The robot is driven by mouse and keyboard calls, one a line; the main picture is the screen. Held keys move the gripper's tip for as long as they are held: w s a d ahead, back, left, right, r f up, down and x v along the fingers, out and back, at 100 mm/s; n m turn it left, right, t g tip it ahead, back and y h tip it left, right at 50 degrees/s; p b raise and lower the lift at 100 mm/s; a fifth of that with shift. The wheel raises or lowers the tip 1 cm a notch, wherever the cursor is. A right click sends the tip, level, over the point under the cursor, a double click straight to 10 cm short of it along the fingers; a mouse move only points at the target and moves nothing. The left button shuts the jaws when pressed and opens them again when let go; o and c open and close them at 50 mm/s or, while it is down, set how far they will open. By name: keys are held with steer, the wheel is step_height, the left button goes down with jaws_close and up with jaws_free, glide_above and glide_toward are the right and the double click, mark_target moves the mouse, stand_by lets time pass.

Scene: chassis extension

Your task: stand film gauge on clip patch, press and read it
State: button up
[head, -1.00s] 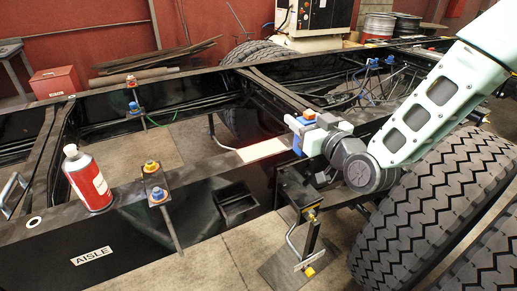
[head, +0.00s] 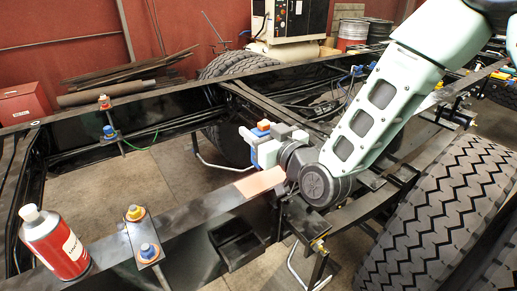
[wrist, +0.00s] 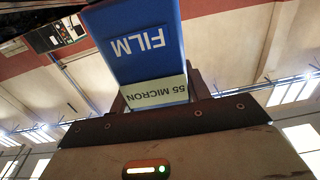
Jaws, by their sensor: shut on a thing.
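The film gauge (head: 264,153) is a blue block in my gripper (head: 280,150), which is shut on it. In the wrist view the gauge (wrist: 137,45) fills the top middle, with the word FILM and a pale strip reading 55 MICRON, both upside down. A pale pinkish patch (head: 258,184), which looks like the clip patch, lies on top of the near black rail. The gauge is just above the patch's far right part in the head view. I cannot tell whether its foot touches the patch.
A red and white spray can (head: 57,246) and a plate with orange and blue bolt heads (head: 142,232) stand on the near rail at left. A large tyre (head: 440,220) is at right. A bracket (head: 312,232) hangs below my gripper.

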steer(key=shift+f, duration=2.3)
steer(key=o, duration=1.2)
steer(key=shift+c, duration=0.2)
steer(key=shift+s, duration=0.1)
steer(key=p+v, duration=0.8)
steer(key=v, duration=0.4)
